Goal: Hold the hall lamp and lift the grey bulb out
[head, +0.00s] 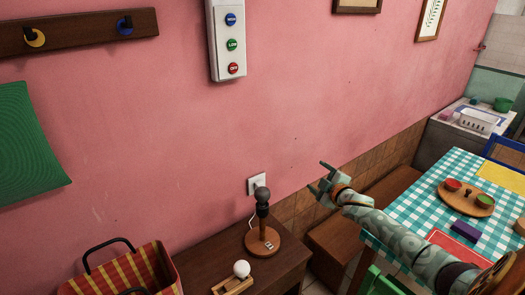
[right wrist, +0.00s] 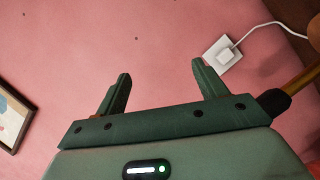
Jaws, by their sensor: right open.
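The hall lamp (head: 262,240) stands upright on the dark wooden shelf top, with a round wooden base and a dark stem. The grey bulb (head: 262,194) sits at its top, in front of the wall socket. My right gripper (head: 317,177) is open and empty, to the right of the lamp and apart from it, near the pink wall. In the right wrist view its two fingers (right wrist: 160,76) are spread against the wall. A dark-ended wooden rod (right wrist: 305,79) shows at that view's right edge; I cannot tell if it is the lamp. My left gripper is not in view.
A white bulb (head: 241,269) lies in a small wooden holder (head: 235,285) left of the lamp. The wall socket (head: 252,184) with plug also shows in the right wrist view (right wrist: 222,53). A bench and checked table (head: 408,208) are to the right.

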